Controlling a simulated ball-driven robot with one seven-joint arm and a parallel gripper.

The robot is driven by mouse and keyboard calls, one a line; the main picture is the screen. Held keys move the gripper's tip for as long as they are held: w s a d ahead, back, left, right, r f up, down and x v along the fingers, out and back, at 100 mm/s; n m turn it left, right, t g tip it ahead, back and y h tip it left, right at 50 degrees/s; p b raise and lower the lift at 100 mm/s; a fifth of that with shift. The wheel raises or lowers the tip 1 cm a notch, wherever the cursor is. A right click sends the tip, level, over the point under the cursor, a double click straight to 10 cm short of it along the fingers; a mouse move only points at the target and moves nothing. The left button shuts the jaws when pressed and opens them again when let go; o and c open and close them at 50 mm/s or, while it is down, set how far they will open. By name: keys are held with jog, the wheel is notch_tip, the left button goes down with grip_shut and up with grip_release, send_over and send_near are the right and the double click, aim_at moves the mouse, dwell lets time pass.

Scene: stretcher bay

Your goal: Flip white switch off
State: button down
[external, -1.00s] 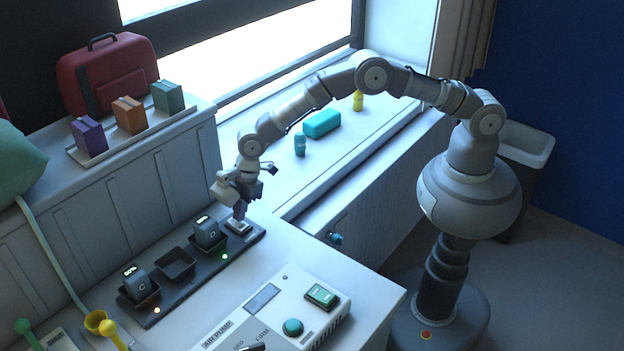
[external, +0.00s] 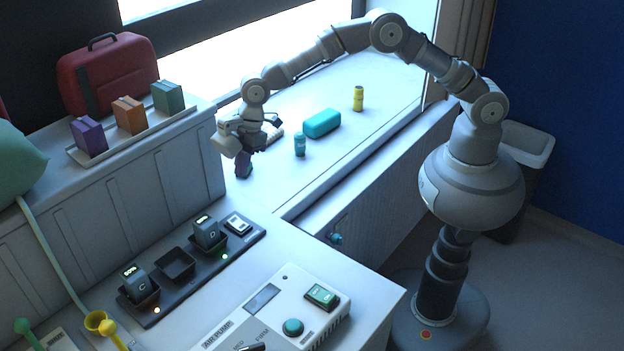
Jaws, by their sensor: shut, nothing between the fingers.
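The white switch (external: 239,224) is a small white rocker in a pale frame at the far right end of the dark charger strip (external: 187,277) on the counter. It is in full view with nothing touching it; which way it is tipped is too small to tell. My gripper (external: 243,173) points down, shut and empty, in the air above and apart from the switch.
Two charging blocks (external: 139,287) (external: 206,233) sit in the strip with an empty slot (external: 175,263) between them. The air pump (external: 270,318) stands in front. A teal box (external: 322,123), blue bottle (external: 300,144) and yellow bottle (external: 358,98) stand on the sill.

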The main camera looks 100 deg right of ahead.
jog(key=shift+a+r, duration=0.35)
jog(key=b, duration=0.3)
send_near(234, 220)
jog(key=x, duration=0.5)
jog(key=shift+w+a+f, duration=0.1)
jog(key=shift+a+f, duration=0.05)
jog(key=shift+w+f, duration=0.1)
jog(key=shift+f, duration=0.25)
